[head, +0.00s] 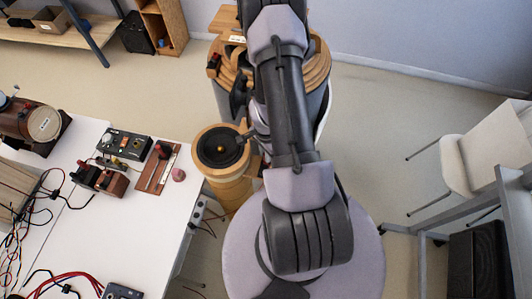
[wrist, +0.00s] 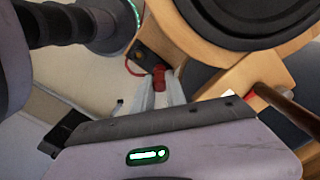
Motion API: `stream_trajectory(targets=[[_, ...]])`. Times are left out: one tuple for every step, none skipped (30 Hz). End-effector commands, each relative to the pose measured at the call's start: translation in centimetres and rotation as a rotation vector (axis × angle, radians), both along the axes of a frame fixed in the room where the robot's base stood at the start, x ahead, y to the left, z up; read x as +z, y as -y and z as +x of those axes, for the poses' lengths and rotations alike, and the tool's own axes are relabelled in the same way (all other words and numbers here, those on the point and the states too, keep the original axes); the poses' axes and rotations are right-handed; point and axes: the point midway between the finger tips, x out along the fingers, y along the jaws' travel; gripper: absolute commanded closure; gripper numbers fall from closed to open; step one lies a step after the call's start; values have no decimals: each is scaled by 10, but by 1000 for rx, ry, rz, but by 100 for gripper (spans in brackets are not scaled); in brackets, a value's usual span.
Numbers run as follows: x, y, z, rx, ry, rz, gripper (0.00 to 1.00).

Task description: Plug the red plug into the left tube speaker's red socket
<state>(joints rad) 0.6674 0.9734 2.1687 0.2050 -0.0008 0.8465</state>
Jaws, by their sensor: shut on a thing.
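The red plug (wrist: 159,78) is between the pale fingers of my gripper (wrist: 165,90) in the wrist view. My gripper is shut on it, and a thin red lead curves off to its left. The plug's far end is close to a dark patch on the wooden tube speaker (wrist: 205,75); I cannot tell whether it touches or is inserted. That speaker has a black cone at the upper right. In the head view a tube speaker (head: 209,176) stands beside the table, its cone facing up. My arm hides the gripper and plug there. I cannot make out the red socket.
A larger round wooden-topped speaker (head: 318,65) stands behind my arm. The white table (head: 140,225) on the left carries a control box (head: 124,144), small devices and loose red and black cables. A white chair (head: 480,155) stands at the right. Floor between is clear.

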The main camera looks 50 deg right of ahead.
Motion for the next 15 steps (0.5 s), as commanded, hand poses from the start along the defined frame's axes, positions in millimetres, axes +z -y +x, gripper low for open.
stream_trajectory(targets=[[-2,0,0,0,0,0,100],[-2,0,0,0,0,0,100],[-3,0,0,0,0,0,100],[-3,0,0,0,0,0,100],[-4,0,0,0,0,0,100],[-5,0,0,0,0,0,100],[-5,0,0,0,0,0,100],[-6,0,0,0,0,0,100],[-7,0,0,0,0,0,100],[-7,0,0,0,0,0,100],[-8,0,0,0,0,0,100],[-8,0,0,0,0,0,100],[-9,0,0,0,0,0,100],[-10,0,0,0,0,0,100],[-10,0,0,0,0,0,100]])
